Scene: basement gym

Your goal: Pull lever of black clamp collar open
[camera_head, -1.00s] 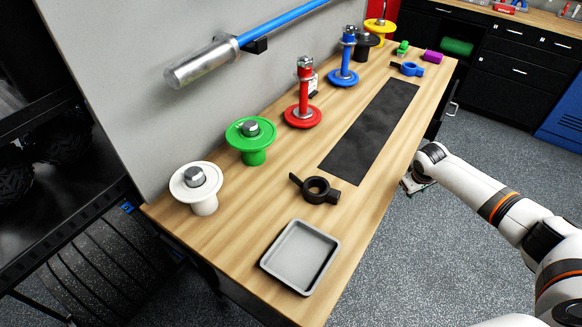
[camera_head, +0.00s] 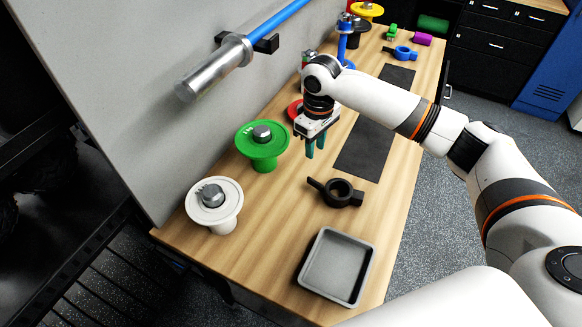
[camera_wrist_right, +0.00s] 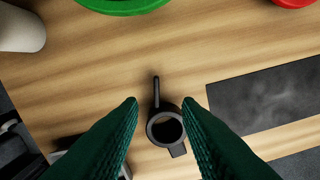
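The black clamp collar (camera_head: 340,192) lies flat on the wooden table, between the green plate stand and the grey tray. Its lever (camera_head: 315,184) sticks out toward the back left in the head view. In the right wrist view the collar (camera_wrist_right: 165,127) shows between and beyond the fingers, its lever (camera_wrist_right: 156,90) pointing up the picture. My right gripper (camera_head: 315,147) hangs fingers-down above the table, behind the collar and apart from it. Its green fingers (camera_wrist_right: 162,118) are spread with nothing between them. My left gripper is not in view.
A grey tray (camera_head: 369,268) sits in front of the collar. A green plate stand (camera_head: 262,146) and a white one (camera_head: 214,205) stand along the back panel. A dark mat (camera_head: 362,150) lies to the right. A blue collar (camera_head: 401,52) lies farther away. Bare wood surrounds the black collar.

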